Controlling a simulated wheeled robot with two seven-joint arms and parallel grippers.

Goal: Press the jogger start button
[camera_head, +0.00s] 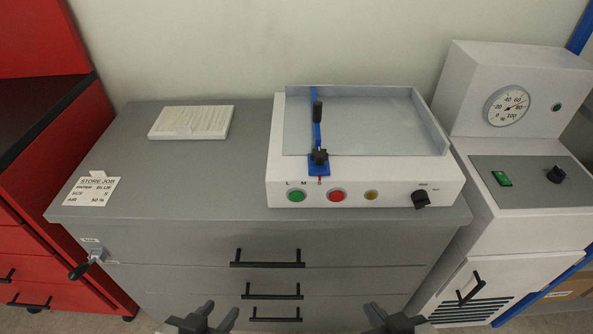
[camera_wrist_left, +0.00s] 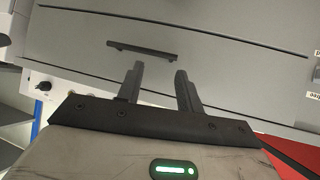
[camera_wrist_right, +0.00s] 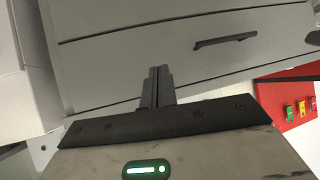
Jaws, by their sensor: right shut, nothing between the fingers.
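The jogger (camera_head: 360,180) is a white box with a grey tray on top, standing on the right part of the grey cabinet. Its front face carries a green button (camera_head: 297,196), a red button (camera_head: 337,195), a small yellow button or lamp (camera_head: 371,195) and a black knob (camera_head: 421,198). A blue guide (camera_head: 318,164) with black handles sits at the tray's left side. My left gripper (camera_head: 205,318) is open and empty, low in front of the drawers. My right gripper (camera_head: 396,323) is shut and empty, also low in front of the cabinet. Both are apart from the jogger.
A white stack or pad (camera_head: 191,122) and a job card (camera_head: 93,190) lie on the cabinet top (camera_head: 200,180). Black drawer handles (camera_head: 267,258) stick out in front. A white machine with a gauge (camera_head: 507,105) stands right; a red cabinet (camera_head: 40,150) stands left.

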